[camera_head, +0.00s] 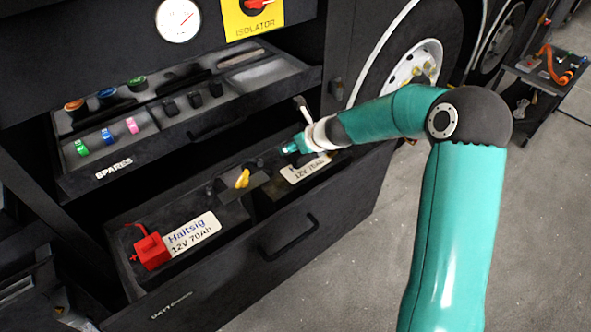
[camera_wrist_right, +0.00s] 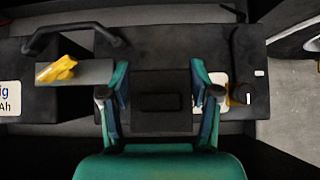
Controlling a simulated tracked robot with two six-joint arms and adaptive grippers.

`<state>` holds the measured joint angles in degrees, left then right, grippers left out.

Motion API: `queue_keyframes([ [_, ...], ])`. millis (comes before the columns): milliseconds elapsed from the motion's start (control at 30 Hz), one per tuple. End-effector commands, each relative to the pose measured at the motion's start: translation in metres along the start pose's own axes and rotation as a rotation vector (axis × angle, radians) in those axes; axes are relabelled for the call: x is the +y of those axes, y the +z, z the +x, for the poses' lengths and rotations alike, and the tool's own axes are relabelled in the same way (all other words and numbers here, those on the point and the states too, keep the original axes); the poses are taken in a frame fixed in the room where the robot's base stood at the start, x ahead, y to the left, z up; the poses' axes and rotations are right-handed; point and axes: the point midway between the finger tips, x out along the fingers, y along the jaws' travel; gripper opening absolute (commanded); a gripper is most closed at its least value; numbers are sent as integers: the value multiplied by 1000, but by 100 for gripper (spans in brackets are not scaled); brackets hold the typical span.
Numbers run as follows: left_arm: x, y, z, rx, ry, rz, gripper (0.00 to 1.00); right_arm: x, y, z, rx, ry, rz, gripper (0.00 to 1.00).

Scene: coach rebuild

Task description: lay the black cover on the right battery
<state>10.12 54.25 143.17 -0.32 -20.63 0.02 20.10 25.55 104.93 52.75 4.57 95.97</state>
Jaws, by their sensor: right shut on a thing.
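The right battery (camera_head: 303,169) sits in the open lower drawer, its white label partly hidden by my right gripper (camera_head: 292,147). It also shows in the wrist view (camera_wrist_right: 160,46), dark, behind the fingers. In the wrist view my right gripper (camera_wrist_right: 160,92) is shut on the black cover (camera_wrist_right: 160,101), a dark flat piece with a raised block, held over the right battery. I cannot tell whether the cover touches the battery. In the head view the cover is hard to make out against the dark drawer. My left gripper is not in view.
The left battery (camera_head: 191,233) carries a red clamp cap (camera_head: 150,250). A yellow piece (camera_head: 242,179) on a grey bar stands between the batteries. The spares tray (camera_head: 114,168) juts out above the drawer. The drawer handle (camera_head: 290,238) faces front. A wheel (camera_head: 412,62) is behind my arm.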

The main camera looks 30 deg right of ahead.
Motion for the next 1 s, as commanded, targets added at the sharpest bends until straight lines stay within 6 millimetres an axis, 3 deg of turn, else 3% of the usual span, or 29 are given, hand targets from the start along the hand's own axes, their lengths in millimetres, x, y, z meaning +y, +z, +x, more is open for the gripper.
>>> queue_keyframes([
  [33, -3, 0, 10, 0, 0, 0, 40, 0, -7, 7, -1, -1, 1, 30],
  [267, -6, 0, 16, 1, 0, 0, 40, 0, -12, 12, 0, 0, 0, 30],
  [600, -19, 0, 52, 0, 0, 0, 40, 0, -40, 40, 0, -1, 1, 30],
  [1000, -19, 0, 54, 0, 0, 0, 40, 0, -42, 41, 0, -1, 0, 30],
])
